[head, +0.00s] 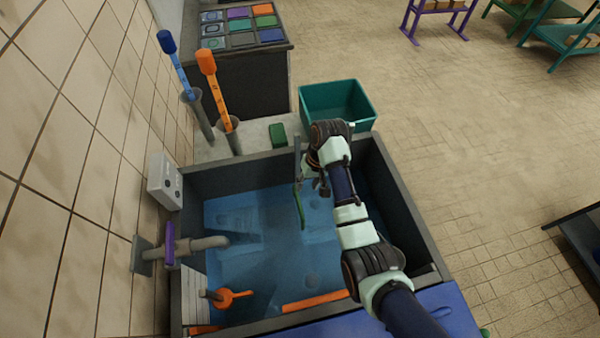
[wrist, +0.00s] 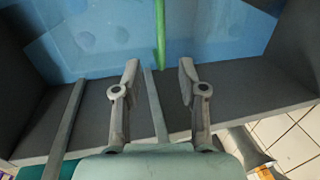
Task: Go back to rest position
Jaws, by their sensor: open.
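My gripper (wrist: 158,78) is open in the wrist view, its two fingers apart over the dark wall of a water basin. A thin grey rod (wrist: 155,105) shows between the fingers; I cannot tell how far below them it lies. A green stick (wrist: 161,35) appears beyond the fingertips, over the water. In the head view the green stick (head: 301,208) reaches down into the basin (head: 235,172), beside my gripper. My arm reaches in from the lower right, and its wrist partly hides my fingers there.
A pipe with a purple handle (head: 170,244) juts from the left wall.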

